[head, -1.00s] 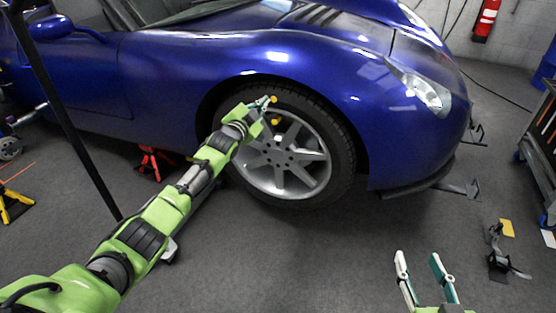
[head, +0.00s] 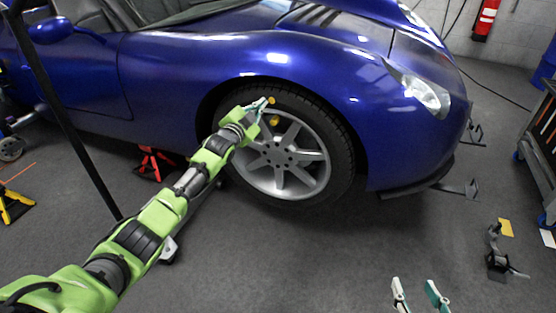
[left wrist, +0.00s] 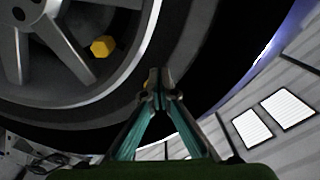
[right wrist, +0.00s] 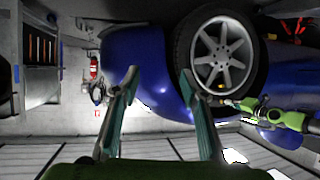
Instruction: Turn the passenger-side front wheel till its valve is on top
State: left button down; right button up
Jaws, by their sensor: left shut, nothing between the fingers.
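The front wheel (head: 283,158) of the blue car has silver spokes and a black tyre. A yellow hexagonal piece (head: 274,120) sits inside its rim, left of the top; it also shows in the left wrist view (left wrist: 103,46). A second yellow piece (head: 271,99) shows at my left fingertips, partly hidden behind them in the left wrist view. I cannot tell which is the valve. My left gripper (head: 265,104) is shut and empty at the wheel's upper left edge; its tips meet in the left wrist view (left wrist: 157,82). My right gripper (head: 414,287) is open and empty, low and away from the wheel.
The blue car body (head: 200,75) arches over the wheel. A red jack stand (head: 152,162) is under the car, and a yellow one (head: 14,203) is at far left. A stand with a grey bracket (head: 497,255) lies on the floor at right. Floor in front of the wheel is clear.

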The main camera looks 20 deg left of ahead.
jog(key=s+d+f+g+h+p, duration=0.1)
jog(key=s+d+f+g+p, duration=0.25)
jog(key=s, duration=0.45)
jog(key=s+d+f+g+h+p, duration=0.1)
jog(key=s+d+f+g+p, duration=0.1)
jog(key=s+f+g, duration=0.4)
pick_arm(q)
jog(key=s+p, duration=0.2)
jog(key=s, duration=0.5)
jog(key=shift+s+a, duration=0.15)
jog(key=shift+s, duration=0.1)
pick_arm(e)
notch_tip(320, 180, down, 7)
jog(key=shift+a+f, duration=0.2)
jog(key=shift+a, duration=0.1)
jog(key=shift+s, duration=0.1)
